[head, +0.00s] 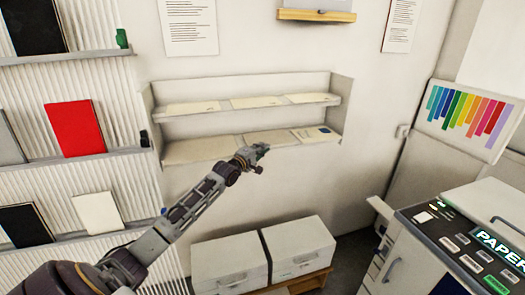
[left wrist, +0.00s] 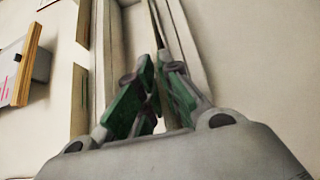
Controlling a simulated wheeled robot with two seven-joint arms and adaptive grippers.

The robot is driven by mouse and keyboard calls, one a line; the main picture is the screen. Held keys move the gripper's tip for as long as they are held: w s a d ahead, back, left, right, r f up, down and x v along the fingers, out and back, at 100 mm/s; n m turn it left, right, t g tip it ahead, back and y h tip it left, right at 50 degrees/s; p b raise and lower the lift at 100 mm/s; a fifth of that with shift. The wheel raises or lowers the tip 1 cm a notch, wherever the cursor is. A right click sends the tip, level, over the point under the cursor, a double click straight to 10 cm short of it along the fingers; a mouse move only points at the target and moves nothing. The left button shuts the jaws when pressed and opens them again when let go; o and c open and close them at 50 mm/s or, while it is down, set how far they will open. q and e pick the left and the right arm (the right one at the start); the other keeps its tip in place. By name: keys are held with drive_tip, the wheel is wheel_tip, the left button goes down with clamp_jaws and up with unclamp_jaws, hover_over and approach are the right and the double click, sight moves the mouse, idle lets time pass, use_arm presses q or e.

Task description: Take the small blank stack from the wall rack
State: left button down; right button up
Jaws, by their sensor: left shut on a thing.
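The wall rack (head: 335,117) is a pale two-shelf unit on the wall, with flat paper stacks on both shelves. My left gripper (head: 257,153) is at the front edge of the lower shelf, by its middle stack (head: 270,137), which looks pale and blank. In the left wrist view the green-padded fingers of my left gripper (left wrist: 154,95) are close together, shut on a thin pale stack edge-on between them. The fingers hide much of it. My right gripper is not in view.
White boxes (head: 228,262) stand below the rack. A paper machine (head: 470,240) is at the right. Display shelves (head: 75,160) are at the left.

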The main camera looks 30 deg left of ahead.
use_arm(q)
wheel_tip(320, 180, up, 9)
drive_tip(key=shift+b, duration=0.4)
idle(0.5)
